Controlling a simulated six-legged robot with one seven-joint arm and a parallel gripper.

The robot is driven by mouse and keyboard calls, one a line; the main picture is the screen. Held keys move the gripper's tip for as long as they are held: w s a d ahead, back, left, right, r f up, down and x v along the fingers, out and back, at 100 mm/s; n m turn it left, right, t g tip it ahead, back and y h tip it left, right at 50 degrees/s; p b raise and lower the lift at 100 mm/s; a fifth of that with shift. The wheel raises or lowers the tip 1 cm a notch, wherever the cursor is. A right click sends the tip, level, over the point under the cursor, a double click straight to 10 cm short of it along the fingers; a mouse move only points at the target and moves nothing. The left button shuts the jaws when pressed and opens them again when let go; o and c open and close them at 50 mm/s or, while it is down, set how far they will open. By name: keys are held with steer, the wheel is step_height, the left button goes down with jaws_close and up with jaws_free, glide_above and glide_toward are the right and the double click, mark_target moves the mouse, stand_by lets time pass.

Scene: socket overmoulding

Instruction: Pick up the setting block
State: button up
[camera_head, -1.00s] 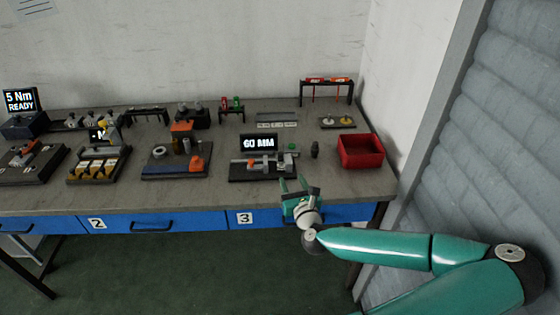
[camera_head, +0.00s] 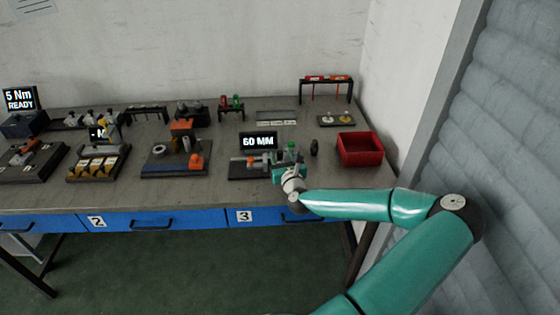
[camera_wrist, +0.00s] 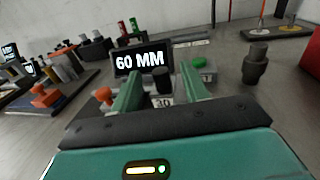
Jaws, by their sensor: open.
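My gripper (camera_wrist: 160,78) is open, its two green fingers reaching forward over the 60 MM station. A dark, round-topped piece (camera_wrist: 163,80) shows between the fingers, with a white plate marked 30 (camera_wrist: 164,102) just below it. I cannot tell for sure whether this piece is the setting block; its lower part is partly hidden. No contact with the fingers is visible. In the head view my gripper (camera_head: 284,172) is at the front right of the station base (camera_head: 240,174), and hides part of it.
The 60 MM display (camera_wrist: 143,60) stands behind the fingers. An orange knob (camera_wrist: 103,94) is left of the fingers.

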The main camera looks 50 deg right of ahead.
steer(key=shift+c, duration=0.5)
jaws_close()
steer(key=shift+r, duration=0.15)
